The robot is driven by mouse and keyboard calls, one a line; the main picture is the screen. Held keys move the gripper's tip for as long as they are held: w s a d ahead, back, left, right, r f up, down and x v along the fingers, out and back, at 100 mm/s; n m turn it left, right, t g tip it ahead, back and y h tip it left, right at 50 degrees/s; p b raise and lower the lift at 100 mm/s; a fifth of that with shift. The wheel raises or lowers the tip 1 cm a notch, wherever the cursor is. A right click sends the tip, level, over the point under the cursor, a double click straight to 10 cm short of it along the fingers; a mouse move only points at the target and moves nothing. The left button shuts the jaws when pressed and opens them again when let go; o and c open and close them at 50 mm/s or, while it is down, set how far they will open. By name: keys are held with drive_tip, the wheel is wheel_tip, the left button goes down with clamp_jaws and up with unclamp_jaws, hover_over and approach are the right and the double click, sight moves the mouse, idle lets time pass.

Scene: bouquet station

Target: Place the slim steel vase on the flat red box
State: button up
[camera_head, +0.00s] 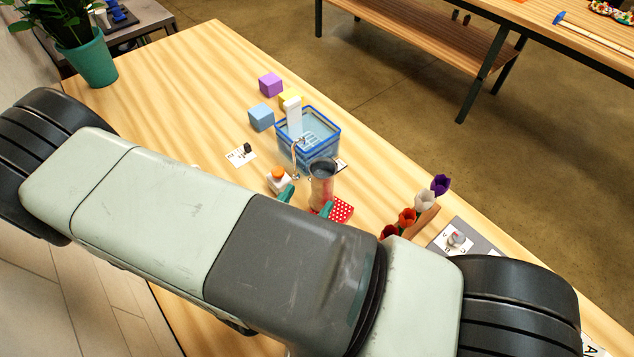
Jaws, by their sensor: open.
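The slim steel vase (322,178) stands upright near the middle of the table, its dark round mouth facing up. The flat red box (343,209), red with white dots, shows at the vase's lower right, partly hidden by my arm. The vase's lower side looks reddish. I cannot tell whether its base rests on the box or just beside it. My gripper (307,201) is open, with its two teal fingertips apart. The right fingertip is close to the vase's base and overlaps it in view; contact cannot be told. My arm covers most of the near table.
A blue-rimmed water basin (323,122) with a white tap stands just behind the vase. An orange button (278,174) is left of it. Purple (270,84), yellow and blue (261,117) cubes lie farther back. Flowers (424,201) and a dial panel (455,238) are at right.

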drive_tip(key=s+d+r+m+g+y, duration=0.2)
drive_tip(key=d+r+m, duration=0.3)
drive_tip(key=r+m, duration=0.5)
drive_tip(key=s+d+r+m+g+y, duration=0.2)
drive_tip(key=d+r+m+g, duration=0.3)
drive_tip(key=r+m, duration=0.5)
drive_tip(key=s+d+r+m+g+y, duration=0.2)
drive_tip(key=d+r+m+g, duration=0.2)
drive_tip(key=r+m, duration=0.7)
wheel_tip(320, 180, up, 3)
drive_tip(key=shift+d+y, duration=0.4)
drive_tip(key=shift+d, duration=0.7)
